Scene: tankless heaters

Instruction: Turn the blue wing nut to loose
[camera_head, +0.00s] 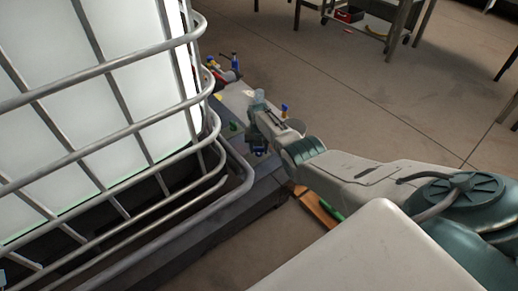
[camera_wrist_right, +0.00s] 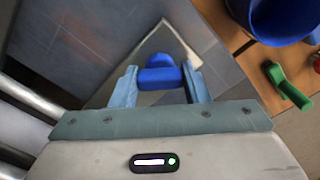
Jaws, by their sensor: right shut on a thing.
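The blue wing nut (camera_wrist_right: 160,77) shows in the right wrist view between the two pale blue fingers of my right gripper (camera_wrist_right: 160,90). The gripper is shut on it, one finger at each side. Its base is partly hidden. In the head view my right gripper (camera_head: 262,124) is at the grey surface beside the caged white tank, and the wing nut in its grasp cannot be made out clearly.
The white tank's metal cage (camera_head: 110,160) stands close on the left of my right gripper. Small blue and yellow valve parts (camera_head: 284,111) are near the gripper. A blue cup-like object (camera_wrist_right: 280,18) and a green handle (camera_wrist_right: 287,87) show at the wrist view's right.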

